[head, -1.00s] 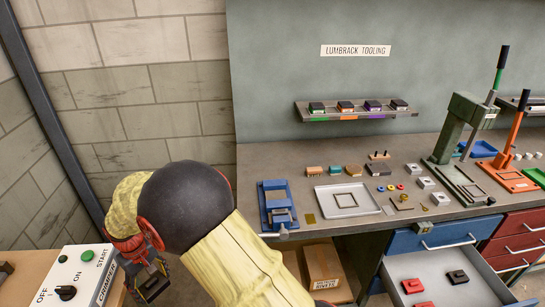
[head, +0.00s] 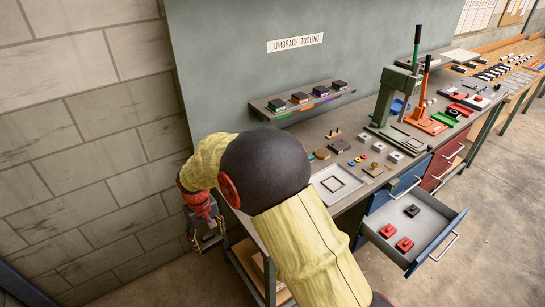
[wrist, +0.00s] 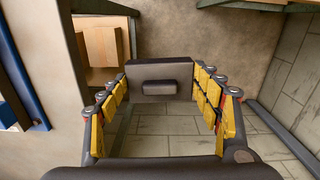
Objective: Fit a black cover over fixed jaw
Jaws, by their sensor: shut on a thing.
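My gripper (head: 207,238) hangs low at the left in the head view, off the near left end of the bench. In the wrist view its yellow-padded fingers (wrist: 160,90) are shut on a black cover (wrist: 158,88), a dark flat block with a raised bar on its face. The cover is held clear of any surface, between both fingers. The vise with the fixed jaw does not show in the head view; my arm covers that part of the bench. Another black piece (head: 411,211) lies in the open drawer.
The open drawer (head: 440,222) juts out at the right, with two red pieces (head: 404,244) in it. A pale tray (head: 337,184), small parts and green (head: 385,100) and orange (head: 422,95) presses stand on the bench. Cardboard boxes (wrist: 103,45) show in the wrist view.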

